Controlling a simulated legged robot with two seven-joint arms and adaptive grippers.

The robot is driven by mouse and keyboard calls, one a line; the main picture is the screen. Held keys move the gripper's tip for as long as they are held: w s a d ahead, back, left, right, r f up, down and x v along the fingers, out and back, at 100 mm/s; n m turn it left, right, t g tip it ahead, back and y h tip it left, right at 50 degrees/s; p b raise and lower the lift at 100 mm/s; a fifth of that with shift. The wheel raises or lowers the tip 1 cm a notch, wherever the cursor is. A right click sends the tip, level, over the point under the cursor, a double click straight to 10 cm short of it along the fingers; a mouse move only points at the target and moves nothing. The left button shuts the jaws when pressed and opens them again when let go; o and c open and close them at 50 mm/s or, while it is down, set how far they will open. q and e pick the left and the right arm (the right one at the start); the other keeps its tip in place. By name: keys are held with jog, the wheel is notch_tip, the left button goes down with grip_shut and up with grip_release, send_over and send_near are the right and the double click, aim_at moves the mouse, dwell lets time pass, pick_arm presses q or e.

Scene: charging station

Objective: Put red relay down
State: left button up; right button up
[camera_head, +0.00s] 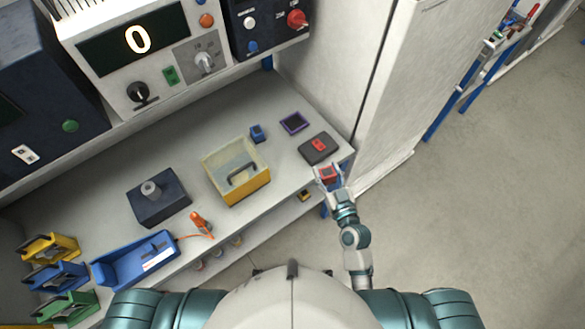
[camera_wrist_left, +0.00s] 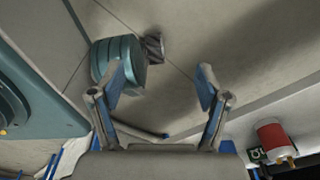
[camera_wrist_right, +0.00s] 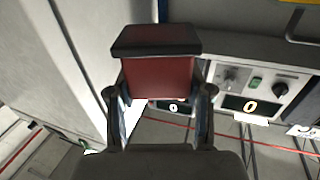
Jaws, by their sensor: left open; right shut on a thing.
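The red relay (camera_wrist_right: 157,75) with a dark end is held between the fingers of my right gripper (camera_wrist_right: 158,105), which is shut on it. In the head view the relay (camera_head: 327,173) shows as a small red piece in my right gripper (camera_head: 328,178), at the right front edge of the bench. Just beyond it on the bench lies a dark grey block with a red piece on top (camera_head: 318,147). My left gripper (camera_wrist_left: 160,95) is open and empty in the left wrist view. It is not seen in the head view.
On the bench (camera_head: 283,190) stand a yellow box with a handle (camera_head: 250,188), a small blue part (camera_head: 257,133), a purple-rimmed square (camera_head: 294,122), a dark block with a knob (camera_head: 158,197) and a blue tray (camera_head: 130,262). A tall white cabinet (camera_head: 385,85) borders the right end.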

pick_arm(q)
jog(key=shift+w+d+r+b, duration=0.15)
jog(key=shift+w+b, duration=0.05)
jog(key=shift+w, duration=0.45)
jog(key=shift+w+d+r+b, duration=0.1)
jog(key=shift+w+d+b, duration=0.05)
jog(key=shift+w, duration=0.45)
pick_arm(e)
jog(key=s+a+f+n+g+y, duration=0.2)
jog(key=s+a+f+y, duration=0.3)
jog(key=s+a, duration=0.3)
jog(key=shift+s+a+f+n+g, duration=0.3)
jog(key=shift+s+f+n, duration=0.2)
jog(key=shift+s+n, duration=0.25)
jog(key=shift+w, duration=0.1)
